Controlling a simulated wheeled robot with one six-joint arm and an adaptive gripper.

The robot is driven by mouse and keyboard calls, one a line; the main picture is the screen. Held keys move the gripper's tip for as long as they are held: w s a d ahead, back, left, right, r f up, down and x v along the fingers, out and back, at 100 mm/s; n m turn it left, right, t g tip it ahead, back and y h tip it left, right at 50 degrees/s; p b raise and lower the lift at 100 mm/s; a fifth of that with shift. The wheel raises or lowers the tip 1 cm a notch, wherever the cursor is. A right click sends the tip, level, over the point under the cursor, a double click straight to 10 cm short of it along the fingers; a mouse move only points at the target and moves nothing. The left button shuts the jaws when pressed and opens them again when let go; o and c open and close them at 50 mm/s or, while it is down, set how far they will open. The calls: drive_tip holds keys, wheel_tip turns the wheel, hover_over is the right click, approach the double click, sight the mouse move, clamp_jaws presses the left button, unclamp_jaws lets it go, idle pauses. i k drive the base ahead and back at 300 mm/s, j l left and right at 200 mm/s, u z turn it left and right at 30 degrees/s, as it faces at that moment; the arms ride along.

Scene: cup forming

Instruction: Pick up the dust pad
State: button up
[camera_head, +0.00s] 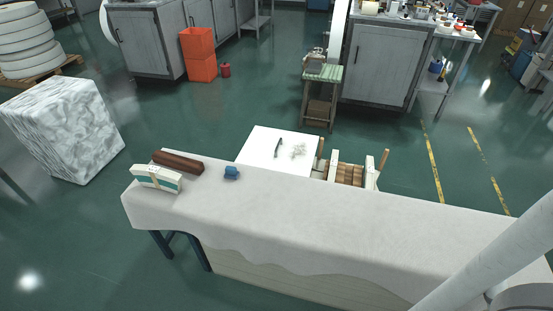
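A small blue lump (231,172), perhaps the dust pad, lies on the white-covered table (330,218) near its back edge; it is too small to tell for sure. A white and teal block (157,178) with a tan band stands at the table's left end. A dark brown bar (178,161) lies just behind that block. My gripper is not in view; only a white, tube-like part of what looks like my arm crosses the lower right corner.
A white board (262,158) with small items adjoins the table's back edge, beside a wooden rack (349,172). A marbled block (62,128) stands at left. The table's middle and right are clear.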

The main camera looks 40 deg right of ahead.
sight(230, 172)
drive_tip(key=z, duration=0.3)
drive_tip(key=i+j+z, duration=0.15)
drive_tip(key=z, duration=0.2)
drive_tip(key=i+j+z, duration=0.15)
drive_tip(key=j+z, duration=0.2)
drive_tip(key=i+j+z, duration=0.15)
drive_tip(key=z, duration=0.2)
drive_tip(key=i+j, duration=0.1)
drive_tip(key=j, duration=0.3)
drive_tip(key=i+j+z, duration=0.15)
drive_tip(key=j, duration=0.3)
drive_tip(key=i+j, duration=0.1)
drive_tip(key=j, duration=0.3)
drive_tip(key=j+z, duration=0.15)
drive_tip(key=j, duration=0.25)
drive_tip(key=i, duration=0.05)
